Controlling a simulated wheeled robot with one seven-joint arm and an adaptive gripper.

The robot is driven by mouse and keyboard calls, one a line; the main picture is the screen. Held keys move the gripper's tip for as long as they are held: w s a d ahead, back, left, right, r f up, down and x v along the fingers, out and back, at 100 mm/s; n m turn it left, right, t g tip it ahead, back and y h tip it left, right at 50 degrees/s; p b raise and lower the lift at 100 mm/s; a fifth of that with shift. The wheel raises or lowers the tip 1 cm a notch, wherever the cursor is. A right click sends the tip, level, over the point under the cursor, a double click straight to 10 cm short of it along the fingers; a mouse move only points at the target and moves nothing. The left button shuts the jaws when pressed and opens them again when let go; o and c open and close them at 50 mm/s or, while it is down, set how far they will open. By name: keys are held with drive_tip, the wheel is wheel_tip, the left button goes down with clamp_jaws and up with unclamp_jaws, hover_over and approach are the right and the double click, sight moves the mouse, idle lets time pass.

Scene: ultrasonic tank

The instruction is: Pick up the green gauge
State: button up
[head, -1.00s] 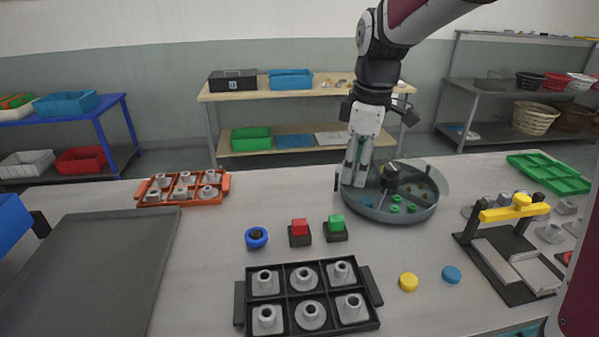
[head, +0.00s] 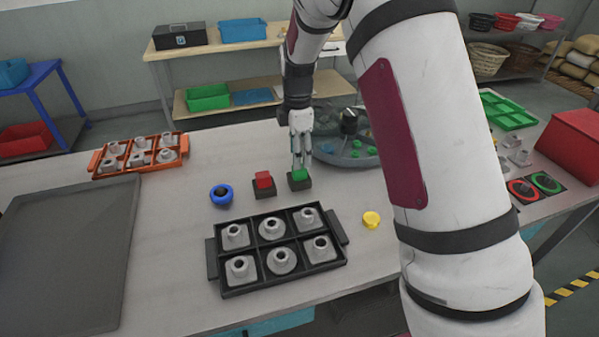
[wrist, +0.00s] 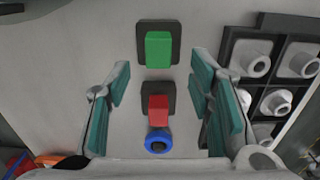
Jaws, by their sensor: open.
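The green gauge (head: 299,174) is a green block seated in a dark square base on the table, right of a red block in a like base. In the wrist view the green gauge (wrist: 158,48) lies ahead of the fingertips, midway between the two sides. My gripper (head: 300,163) is open and empty, just above and behind the green gauge in the head view, partly overlapping it. In the wrist view my gripper (wrist: 159,85) has teal-padded fingers spread wide, and nothing is held between them.
The red block (head: 263,180) and a blue ring (head: 221,195) stand to the left. A black tray of grey fittings (head: 213,270) is in front. A round grey tank (head: 352,160) is behind right. A yellow disc (head: 371,219) lies right. An orange tray (head: 101,166) stands left.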

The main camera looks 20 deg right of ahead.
sight(299, 174)
drive_tip(key=shift+w+f+p, duration=0.1)
drive_tip(key=shift+f+p, duration=0.5)
drive_tip(key=shift+f, duration=2.4)
clamp_jaws()
